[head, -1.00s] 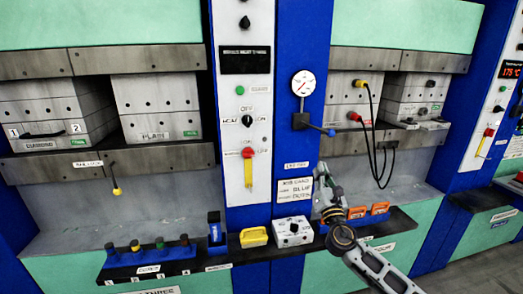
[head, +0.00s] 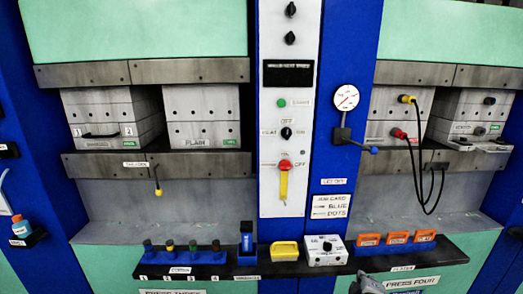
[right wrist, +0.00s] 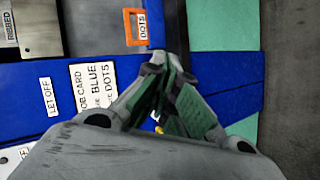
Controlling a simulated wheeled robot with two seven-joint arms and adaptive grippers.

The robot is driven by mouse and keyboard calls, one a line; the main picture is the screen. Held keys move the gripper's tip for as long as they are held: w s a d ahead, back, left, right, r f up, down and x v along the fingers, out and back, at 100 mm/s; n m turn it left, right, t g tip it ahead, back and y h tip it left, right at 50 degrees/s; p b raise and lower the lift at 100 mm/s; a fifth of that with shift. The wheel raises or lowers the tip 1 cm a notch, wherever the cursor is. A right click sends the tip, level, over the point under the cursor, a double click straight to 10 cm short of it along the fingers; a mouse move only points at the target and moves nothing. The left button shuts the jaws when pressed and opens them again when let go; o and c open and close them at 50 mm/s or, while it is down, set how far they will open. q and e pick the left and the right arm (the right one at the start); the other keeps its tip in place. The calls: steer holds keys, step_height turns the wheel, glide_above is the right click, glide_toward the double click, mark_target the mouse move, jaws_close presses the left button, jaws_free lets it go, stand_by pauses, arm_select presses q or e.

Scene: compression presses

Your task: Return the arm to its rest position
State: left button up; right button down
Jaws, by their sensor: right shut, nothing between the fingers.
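My right arm (head: 368,284) shows only as a small grey piece at the bottom edge of the head view, in front of the shelf. My left gripper is in neither view.
A shelf (head: 440,256) runs along the press front. Black cables (head: 416,185) hang at the right press.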

steer(key=s+a+f+m+g+y, duration=0.2)
steer(key=s+a+f+m+g, duration=0.15)
steer(key=s, duration=0.35)
steer(key=s+a+f+m+g+y, duration=0.2)
steer(key=s+f+m, duration=0.15)
steer(key=s, duration=0.25)
steer(key=s+a+f+m+g+y, duration=0.2)
steer(key=s+a+f+g, duration=0.15)
steer(key=s, duration=0.35)
step_height(320, 180, down, 32)
steer(key=s+d, duration=0.2)
steer(key=d, duration=0.1)
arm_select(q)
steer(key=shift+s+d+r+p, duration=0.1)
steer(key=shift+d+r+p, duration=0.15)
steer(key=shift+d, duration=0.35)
arm_select(e)
steer(key=s+d+f, duration=0.3)
steer(key=s+f, duration=0.7)
steer(key=s+d+f+g+h, duration=0.1)
steer(key=s+d+f, duration=0.3)
steer(key=s+f, duration=0.6)
steer(key=shift+s+d+n, duration=0.2)
steer(key=shift+d+n, duration=0.05)
steer(key=shift+n, duration=0.05)
